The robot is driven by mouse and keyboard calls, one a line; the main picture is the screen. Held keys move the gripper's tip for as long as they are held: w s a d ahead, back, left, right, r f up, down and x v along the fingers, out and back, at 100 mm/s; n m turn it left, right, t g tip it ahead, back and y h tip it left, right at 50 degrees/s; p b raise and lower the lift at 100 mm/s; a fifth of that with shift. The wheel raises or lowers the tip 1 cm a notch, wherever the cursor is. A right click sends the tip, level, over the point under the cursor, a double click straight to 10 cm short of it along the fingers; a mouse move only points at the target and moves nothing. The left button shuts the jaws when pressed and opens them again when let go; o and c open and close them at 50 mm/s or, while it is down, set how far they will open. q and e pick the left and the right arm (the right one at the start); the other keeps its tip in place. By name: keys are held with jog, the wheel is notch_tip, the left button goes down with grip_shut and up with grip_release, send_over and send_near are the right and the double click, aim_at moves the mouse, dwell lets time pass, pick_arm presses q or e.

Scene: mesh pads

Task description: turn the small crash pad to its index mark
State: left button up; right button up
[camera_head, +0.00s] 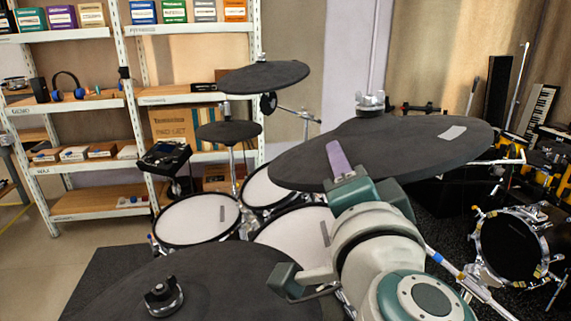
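Several dark round cymbal pads show in the head view. My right gripper (337,158) comes in from the lower right to the near-left rim of a wide pad (400,150); I take this for the crash pad. One purple-grey fingertip lies over the pad's top. The other finger is hidden, so I cannot tell whether the gripper is shut on the rim. My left gripper is not in view.
A large dark pad (225,280) fills the lower left. Another pad (265,77) and a smaller one (228,131) stand behind. White drum pads (198,219) sit below. Shelves (85,130) stand at the back left; a black-headed drum (510,245) is at the right.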

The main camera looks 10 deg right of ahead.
grip_shut()
jog(key=shift+r, duration=0.1)
dwell(1.0)
